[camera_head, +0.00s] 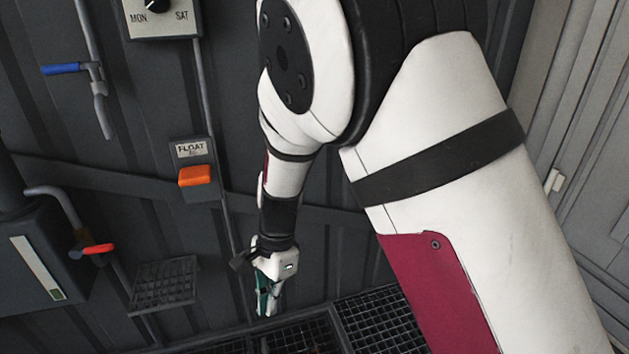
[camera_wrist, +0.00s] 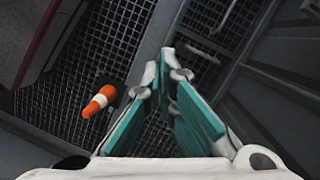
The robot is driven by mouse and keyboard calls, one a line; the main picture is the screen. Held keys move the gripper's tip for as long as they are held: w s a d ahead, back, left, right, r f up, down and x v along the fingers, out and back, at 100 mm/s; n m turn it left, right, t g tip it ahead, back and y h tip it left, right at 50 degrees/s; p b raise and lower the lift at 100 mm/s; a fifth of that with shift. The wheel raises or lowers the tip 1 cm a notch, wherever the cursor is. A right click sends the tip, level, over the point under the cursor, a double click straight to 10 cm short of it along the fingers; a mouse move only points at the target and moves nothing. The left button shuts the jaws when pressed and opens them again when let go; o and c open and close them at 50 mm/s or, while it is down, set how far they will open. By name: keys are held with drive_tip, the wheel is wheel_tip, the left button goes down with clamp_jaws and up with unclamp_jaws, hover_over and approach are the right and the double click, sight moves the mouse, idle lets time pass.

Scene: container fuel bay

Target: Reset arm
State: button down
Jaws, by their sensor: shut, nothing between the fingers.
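My arm reaches across the head view from the lower right, and its far end hangs down in front of the dark corrugated wall. My gripper (camera_head: 266,302) points downward above the floor grating. In the wrist view my gripper (camera_wrist: 167,60) shows teal-padded fingers that meet at their tips, shut with nothing held between them. It touches nothing that I can see.
On the wall are a FLOAT switch (camera_head: 195,176) with an orange rocker, a MON/SAT dial box (camera_head: 160,12), a blue-handled valve (camera_head: 62,69) and a red-handled valve (camera_head: 98,249). Floor grating (camera_head: 377,317) lies below.

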drive_tip(key=s+d+r+n+y, duration=0.1)
drive_tip(key=s+d+r+n, duration=0.3)
drive_tip(key=d+r, duration=0.45)
drive_tip(key=s+d+r+n, duration=0.1)
drive_tip(key=s+d+r, duration=0.55)
drive_tip(key=r, duration=0.35)
drive_tip(key=s+d+r+n+t+h, duration=0.1)
drive_tip(key=s+d+n, duration=0.1)
drive_tip(key=s+d, duration=0.5)
drive_tip(key=s+d+r+n+t+h, duration=0.1)
drive_tip(key=s+d+r+n+t, duration=0.1)
drive_tip(key=s+d, duration=0.6)
wheel_tip(320, 180, up, 37)
drive_tip(key=s+a+t+p, duration=0.1)
drive_tip(key=a+t+p, duration=0.1)
drive_tip(key=p, duration=3.3)
drive_tip(key=shift+s+n+t+p, duration=0.25)
drive_tip(key=shift+n+t+p, duration=0.05)
drive_tip(key=shift+t, duration=0.5)
